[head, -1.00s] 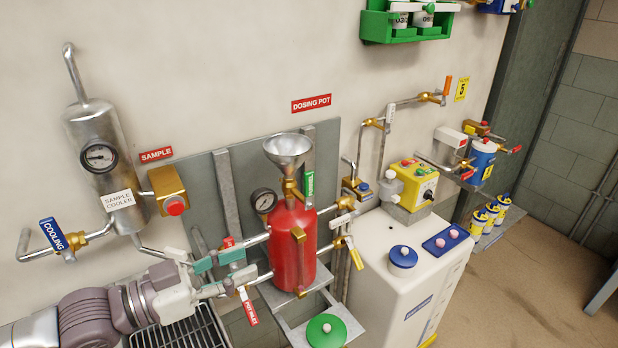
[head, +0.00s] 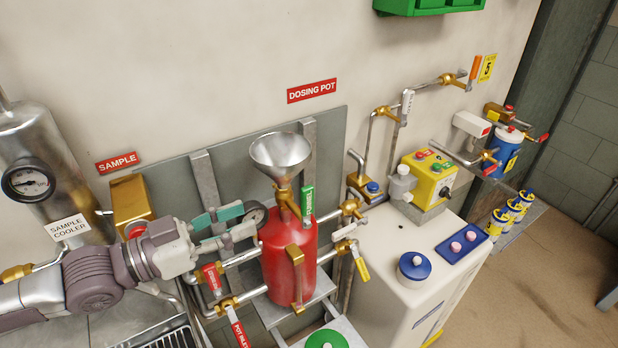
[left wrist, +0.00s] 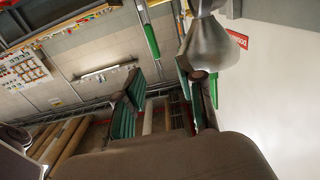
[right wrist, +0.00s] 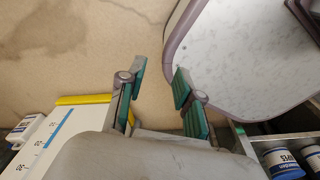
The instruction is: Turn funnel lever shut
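The funnel lever (head: 308,204) is a green handle standing upright at the brass valve under the steel funnel (head: 281,156), above the red dosing pot (head: 288,250). My left gripper (head: 243,222) is open and empty, left of the funnel neck and apart from the lever. Its fingers partly cover the pot's gauge. In the left wrist view the funnel (left wrist: 210,48) shows upside down beyond the open fingers (left wrist: 160,98); a green handle (left wrist: 149,38), apparently the lever, hangs left of it. My right gripper (right wrist: 155,80) is open and empty, seen only in the right wrist view.
Red-handled valves (head: 212,277) and pipes lie just below my left gripper. The gold sample box (head: 130,203) and sample cooler (head: 35,150) stand behind my left arm. A white tank (head: 385,280) with a yellow control box (head: 428,178) stands right of the pot.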

